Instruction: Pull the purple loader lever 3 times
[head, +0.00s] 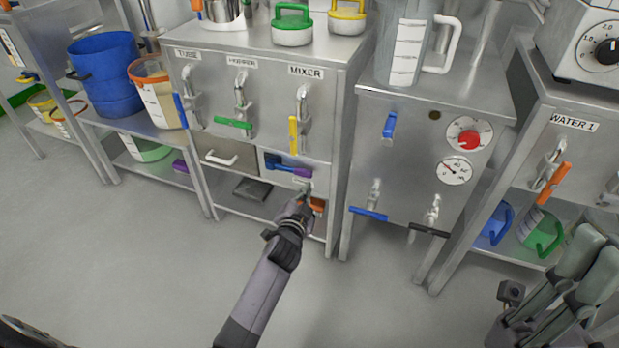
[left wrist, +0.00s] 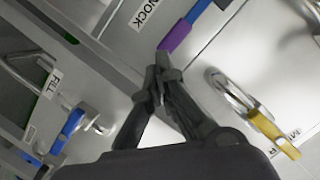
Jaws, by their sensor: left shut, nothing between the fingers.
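The purple lever end (head: 302,172) sits on the front of the mixer cabinet, low on its right side, with a dark blue handle (head: 285,162) next to it. In the left wrist view the purple lever (left wrist: 175,36) runs up into a blue part (left wrist: 199,9). My left gripper (head: 307,190) is shut and empty, just in front of and below the purple end. In the left wrist view its closed fingertips (left wrist: 164,66) point at the purple tip; whether they touch it I cannot tell.
Yellow (head: 293,135) and green (head: 233,123) valve handles are above on the same cabinet. An orange part (head: 318,204) lies close to the left gripper. A gauge cabinet with a blue valve handle (head: 369,214) stands to the right. The floor (head: 150,270) in front is clear.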

